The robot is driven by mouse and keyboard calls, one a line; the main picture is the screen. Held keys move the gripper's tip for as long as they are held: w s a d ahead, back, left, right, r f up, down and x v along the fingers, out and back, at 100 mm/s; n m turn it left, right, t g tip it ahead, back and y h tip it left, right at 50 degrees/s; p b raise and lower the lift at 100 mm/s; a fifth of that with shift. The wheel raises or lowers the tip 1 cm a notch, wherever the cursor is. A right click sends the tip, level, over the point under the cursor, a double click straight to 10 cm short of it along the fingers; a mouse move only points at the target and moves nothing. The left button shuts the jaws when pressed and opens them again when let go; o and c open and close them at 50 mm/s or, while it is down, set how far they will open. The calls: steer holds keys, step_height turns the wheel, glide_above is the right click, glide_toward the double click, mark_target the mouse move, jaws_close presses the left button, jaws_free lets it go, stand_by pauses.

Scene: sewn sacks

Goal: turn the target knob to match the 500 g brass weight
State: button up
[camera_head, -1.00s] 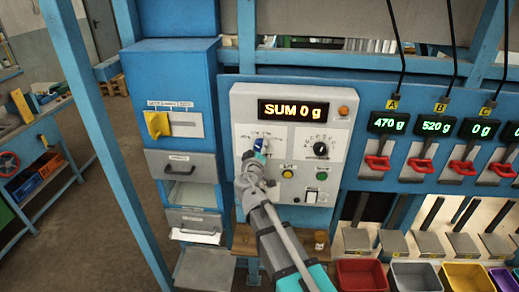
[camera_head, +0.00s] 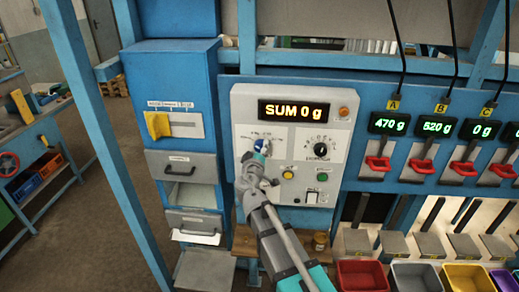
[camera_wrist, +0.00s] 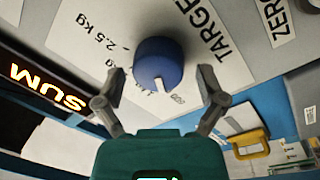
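The blue target knob (camera_wrist: 158,62) fills the middle of the wrist view, on a white dial plate with a "TARGET" label and a "2.5 kg" mark. A white pointer mark shows on its edge. In the head view the knob (camera_head: 263,146) is partly hidden by my gripper (camera_head: 256,158). My gripper (camera_wrist: 161,76) is open, with one finger on each side of the knob and a gap on both sides. A small brass-coloured cylinder (camera_head: 320,241), possibly the brass weight, stands on the wooden shelf below the panel; its marking is unreadable.
The grey panel (camera_head: 337,101) has a "SUM 0 g" display (camera_head: 294,110), a black knob (camera_head: 320,150), and yellow and green buttons. Scale displays (camera_head: 388,123) with red handles are to the right, coloured bins below. A blue cabinet (camera_head: 170,80) stands close on the left.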

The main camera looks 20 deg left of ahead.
steer(key=shift+m, duration=0.3)
stand_by(0.4)
steer(key=m, duration=0.3)
steer(key=shift+r+p, duration=0.1)
steer(key=shift+p, duration=0.2)
steer(key=m, duration=0.4)
steer(key=shift+d+m+g+p, duration=0.15)
steer(key=shift+m+g+p, duration=0.15)
steer(key=s+d, duration=0.2)
steer(key=s, duration=1.2)
steer(key=w+d+f+m+g+h+b, duration=0.1)
steer(key=w+d+f+g+h+b, duration=0.1)
steer(key=d+f+b, duration=0.6)
steer(key=w+d+f+m+g+h+b, duration=0.2)
steer(key=d+f+b, duration=0.6)
steer(key=f, duration=0.8)
steer(key=w+h+b, duration=0.2)
steer(key=shift+w+d+f+m+h, duration=0.2)
steer(key=shift+w+m+h, duration=0.1)
steer(key=shift+h, duration=0.1)
